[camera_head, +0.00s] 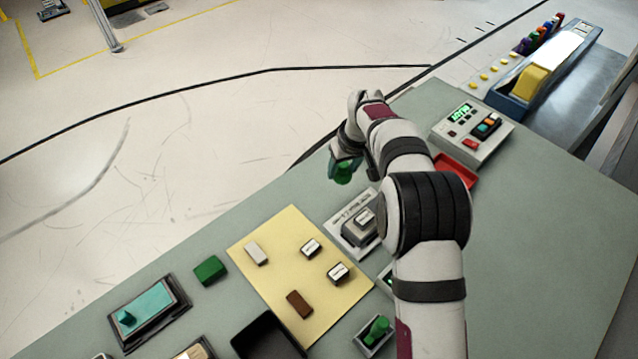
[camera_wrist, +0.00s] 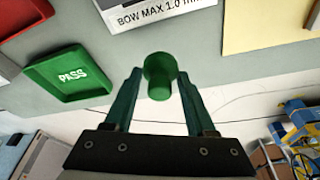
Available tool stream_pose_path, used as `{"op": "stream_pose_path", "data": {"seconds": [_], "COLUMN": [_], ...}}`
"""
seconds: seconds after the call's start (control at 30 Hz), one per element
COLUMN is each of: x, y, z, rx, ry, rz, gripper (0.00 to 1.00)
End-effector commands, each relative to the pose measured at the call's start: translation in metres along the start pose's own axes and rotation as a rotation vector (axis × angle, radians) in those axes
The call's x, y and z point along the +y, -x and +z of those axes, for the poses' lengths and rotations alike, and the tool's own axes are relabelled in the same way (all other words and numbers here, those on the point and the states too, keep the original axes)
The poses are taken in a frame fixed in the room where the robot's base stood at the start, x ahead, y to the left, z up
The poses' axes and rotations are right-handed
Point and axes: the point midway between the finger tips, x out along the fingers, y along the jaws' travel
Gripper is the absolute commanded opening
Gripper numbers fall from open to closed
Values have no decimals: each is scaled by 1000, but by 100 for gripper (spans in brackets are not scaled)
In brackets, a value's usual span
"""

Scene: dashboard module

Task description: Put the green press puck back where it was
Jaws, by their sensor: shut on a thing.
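The green press puck (camera_wrist: 160,70), a round green disc with a narrower stub, sits between the fingertips of my gripper (camera_wrist: 161,78) in the wrist view. My gripper (camera_head: 345,160) is shut on it. In the head view the puck (camera_head: 344,173) shows as a green shape below the jaws, near the far edge of the grey-green table (camera_head: 530,230). It appears held above the table; the exact height is hard to tell. The grey device labelled "BOW MAX 1.0" (camera_head: 356,226) is close by on the right; its label also shows in the wrist view (camera_wrist: 165,18).
A green PASS tray (camera_wrist: 70,75) lies left in the wrist view; a red tray (camera_head: 458,170) is partly behind my arm. The yellow mat (camera_head: 270,243) holds several small blocks. A green block (camera_head: 210,270), teal-topped fixture (camera_head: 150,312) and display box (camera_head: 472,130) stand on the table.

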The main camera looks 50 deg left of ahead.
Motion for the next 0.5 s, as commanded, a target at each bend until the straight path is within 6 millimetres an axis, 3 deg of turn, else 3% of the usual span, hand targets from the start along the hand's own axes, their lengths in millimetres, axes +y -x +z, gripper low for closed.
{"op": "stream_pose_path", "data": {"seconds": [0.1, 0.2, 0.37, 0.5], "x": [-27, -40, -48, -47], "y": [-28, -42, -57, -82], "z": [-16, -26, -29, -21], "rx": [-1, 0, -1, -2], "ry": [4, 2, -2, -2], "rz": [-1, 1, 1, 0], "gripper": [11, 11, 11, 11]}}
